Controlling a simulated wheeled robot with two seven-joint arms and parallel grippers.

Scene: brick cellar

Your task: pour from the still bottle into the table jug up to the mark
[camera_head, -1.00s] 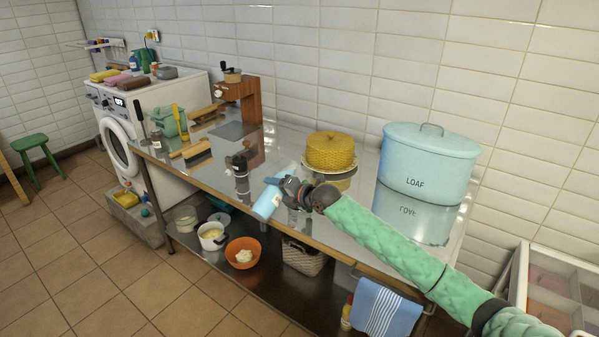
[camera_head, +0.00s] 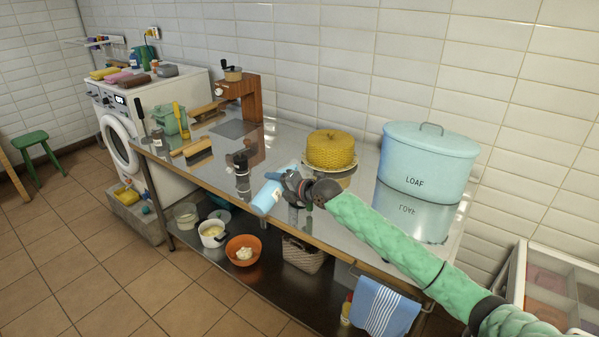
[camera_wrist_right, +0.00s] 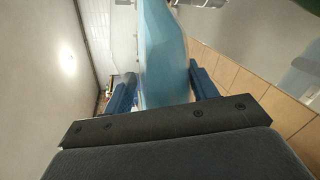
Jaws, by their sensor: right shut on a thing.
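The light blue bottle (camera_head: 264,199) is in my right gripper (camera_head: 281,185), above the front part of the metal table (camera_head: 323,230). It leans, its pale-labelled end low and towards the front left. In the right wrist view the blue bottle (camera_wrist_right: 162,55) stands between the two dark blue fingers (camera_wrist_right: 163,88), which are shut on it. Its mouth is not clear to me. I cannot make out a jug or its mark; the gripper and bottle cover part of the tabletop. My left gripper is not in view.
A dark grinder-like object (camera_head: 241,171) stands left of the bottle. A yellow cake-like dome (camera_head: 330,149) is behind it, and a blue LOAF bin (camera_head: 428,160) at right. An orange bowl (camera_head: 243,241) and a white pot (camera_head: 211,230) are on the lower shelf.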

